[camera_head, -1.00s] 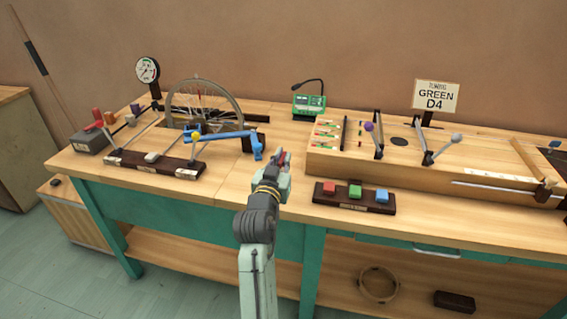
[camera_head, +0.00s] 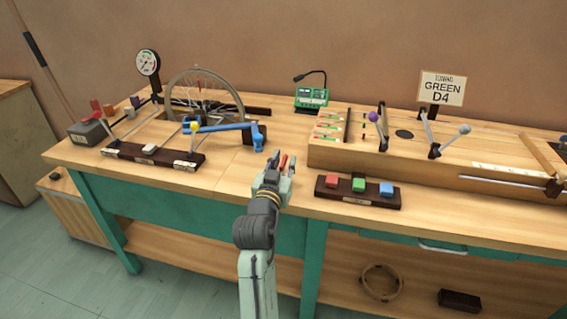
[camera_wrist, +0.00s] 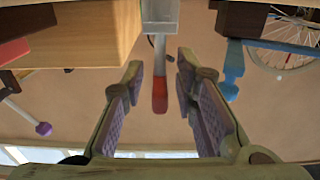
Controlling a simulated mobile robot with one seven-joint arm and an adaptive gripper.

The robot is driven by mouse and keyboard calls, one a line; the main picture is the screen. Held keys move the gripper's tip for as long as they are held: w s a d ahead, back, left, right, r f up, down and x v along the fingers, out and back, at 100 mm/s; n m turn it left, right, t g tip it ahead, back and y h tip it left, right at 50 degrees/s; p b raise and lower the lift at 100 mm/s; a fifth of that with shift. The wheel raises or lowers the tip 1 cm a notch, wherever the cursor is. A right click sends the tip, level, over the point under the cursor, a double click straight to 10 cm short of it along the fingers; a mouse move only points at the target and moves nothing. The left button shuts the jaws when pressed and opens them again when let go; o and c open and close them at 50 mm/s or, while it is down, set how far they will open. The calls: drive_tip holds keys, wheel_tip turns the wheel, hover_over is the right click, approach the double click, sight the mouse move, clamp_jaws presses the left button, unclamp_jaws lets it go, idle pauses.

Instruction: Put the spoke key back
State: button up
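My gripper (camera_head: 281,163) is at the bench's front edge in the head view. In the wrist view my gripper (camera_wrist: 160,62) has its two purple-padded fingers spread, with space on both sides of a slim red-ended piece (camera_wrist: 160,94). That piece joins a grey block (camera_wrist: 160,14) and looks like the spoke key, though I cannot be certain. Its red part (camera_head: 283,160) shows between the fingers in the head view. Its lower end is hidden there by my gripper. The wrist view looks upside down, with the bench at the top.
A blue lever (camera_head: 226,128) and spoked wheel (camera_head: 205,92) stand to the left. A dark strip with red, green (camera_head: 359,184) and blue blocks lies to the right. A wooden box (camera_head: 328,158) stands behind it.

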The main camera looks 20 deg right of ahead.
drive_tip(key=shift+r, duration=0.25)
drive_tip(key=b+v, duration=0.2)
drive_tip(key=v, duration=1)
